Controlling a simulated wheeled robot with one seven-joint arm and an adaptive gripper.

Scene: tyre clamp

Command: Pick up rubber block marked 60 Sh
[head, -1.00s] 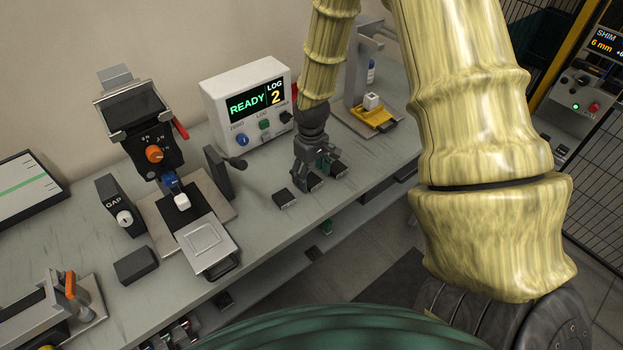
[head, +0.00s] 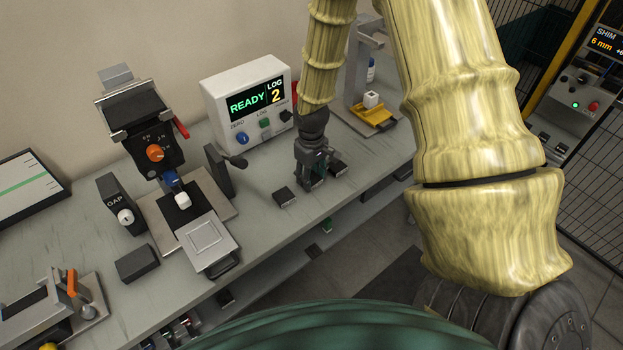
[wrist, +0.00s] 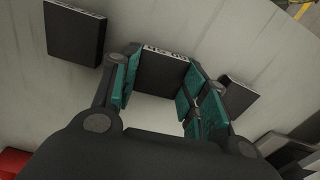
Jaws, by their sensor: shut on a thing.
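Several dark rubber blocks lie on the grey bench. My gripper (head: 312,184) points down at the middle one, with teal-padded fingers shut on its two sides. In the wrist view the held block (wrist: 163,74) sits between the fingers (wrist: 158,92), with pale marking on its far edge that looks upside down, like 60 Sh. In the head view the fingers mostly hide this block. A second block (head: 284,195) lies to the left and a third (head: 338,168) to the right, both apart from the fingers. I cannot tell if the held block is clear of the bench.
The LOG display box (head: 246,103) stands behind my gripper. A clamp fixture with a steel plate (head: 207,244) is to the left. A yellow stand (head: 376,117) with a white cube is behind right. The bench's front edge is close in front of the blocks.

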